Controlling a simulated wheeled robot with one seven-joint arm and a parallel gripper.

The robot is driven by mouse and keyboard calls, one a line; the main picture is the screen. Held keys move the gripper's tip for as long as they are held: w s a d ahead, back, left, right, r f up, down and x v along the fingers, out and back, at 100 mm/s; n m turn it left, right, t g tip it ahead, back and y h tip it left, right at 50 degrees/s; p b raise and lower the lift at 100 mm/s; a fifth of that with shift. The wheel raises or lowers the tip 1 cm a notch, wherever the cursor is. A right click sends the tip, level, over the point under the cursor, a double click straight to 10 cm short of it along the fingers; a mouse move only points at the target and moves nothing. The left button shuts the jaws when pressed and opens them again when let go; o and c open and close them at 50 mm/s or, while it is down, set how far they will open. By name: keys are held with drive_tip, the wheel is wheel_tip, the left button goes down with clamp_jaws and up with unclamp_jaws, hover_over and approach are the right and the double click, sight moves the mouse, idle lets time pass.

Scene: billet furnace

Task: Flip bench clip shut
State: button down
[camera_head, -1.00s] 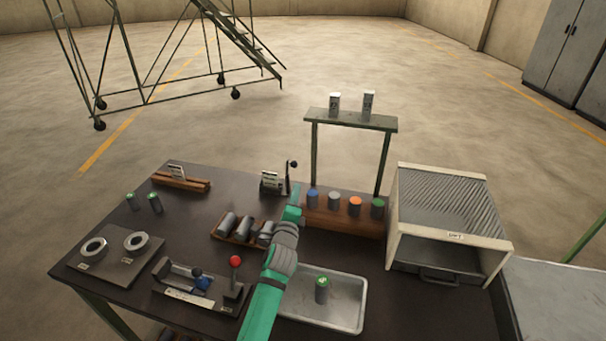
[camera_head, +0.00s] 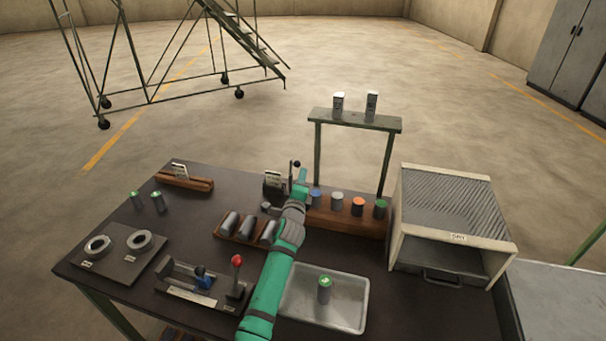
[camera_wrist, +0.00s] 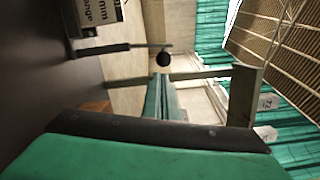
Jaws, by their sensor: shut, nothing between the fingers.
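A small device with a printed card (camera_head: 273,180) and an upright lever with a dark ball knob (camera_head: 295,163) stands at the back of the bench; I take it to be the bench clip. Its lever looks raised. In the wrist view the knob (camera_wrist: 163,59) and part of the card (camera_wrist: 98,10) show close by. My gripper (camera_head: 302,175) is shut and empty, just right of the lever. Its fingers also show in the wrist view (camera_wrist: 164,98). I cannot tell whether they touch the lever. My arm hides part of the bench in front.
A wooden rack with coloured cylinders (camera_head: 340,222) and a green stand (camera_head: 356,121) are right of my gripper. A fixture with a red-knobbed lever (camera_head: 237,261), a cylinder tray (camera_head: 229,235) and a metal tray (camera_head: 345,318) lie nearer. A ribbed box (camera_head: 450,205) stands at right.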

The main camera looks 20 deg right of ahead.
drive_tip(key=shift+w+d, duration=0.35)
drive_tip(key=shift+w, duration=0.3)
